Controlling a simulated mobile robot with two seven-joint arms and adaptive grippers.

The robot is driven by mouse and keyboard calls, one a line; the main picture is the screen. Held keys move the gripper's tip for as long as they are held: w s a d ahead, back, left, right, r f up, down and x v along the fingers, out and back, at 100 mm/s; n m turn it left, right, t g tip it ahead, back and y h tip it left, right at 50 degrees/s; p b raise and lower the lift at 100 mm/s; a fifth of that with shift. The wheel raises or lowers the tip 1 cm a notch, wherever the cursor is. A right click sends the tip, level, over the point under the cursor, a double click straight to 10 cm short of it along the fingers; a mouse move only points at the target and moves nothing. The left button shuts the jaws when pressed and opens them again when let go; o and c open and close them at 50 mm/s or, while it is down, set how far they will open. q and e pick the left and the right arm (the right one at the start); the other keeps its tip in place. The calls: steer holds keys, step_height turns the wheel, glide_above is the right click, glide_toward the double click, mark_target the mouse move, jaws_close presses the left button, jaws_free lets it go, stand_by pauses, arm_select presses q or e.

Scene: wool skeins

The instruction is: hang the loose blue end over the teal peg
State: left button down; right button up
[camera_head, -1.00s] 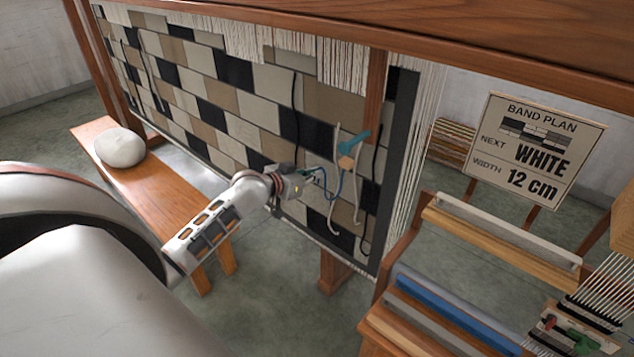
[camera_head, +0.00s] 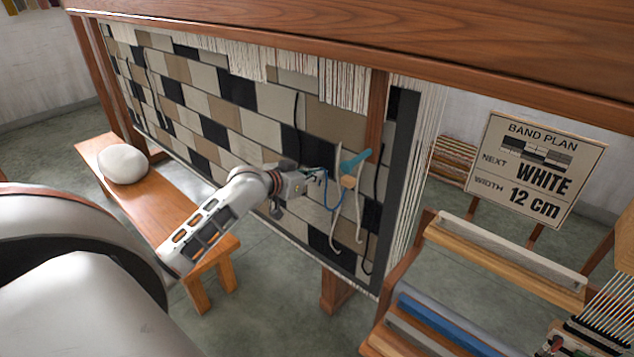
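The teal peg (camera_head: 355,160) sticks out near the right side of the woven panel, with a tan peg (camera_head: 348,182) just below it. A blue strand (camera_head: 334,206) hangs in a loop under the pegs, and one side of it rises to my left gripper (camera_head: 318,176). My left gripper is left of the teal peg and slightly lower, apart from it. Its fingers look closed on the blue end, though they are small here. Cream strands (camera_head: 358,222) hang around the pegs. My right gripper is out of view.
A bench (camera_head: 160,190) with a white ball (camera_head: 122,164) stands at left. A band plan sign (camera_head: 538,168) and a wooden rack (camera_head: 500,262) stand at right. Dark strands hang on the panel.

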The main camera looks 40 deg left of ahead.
arm_select(q)
step_height(320, 180, up, 17)
steer(key=shift+f, duration=0.15)
stand_by(0.9)
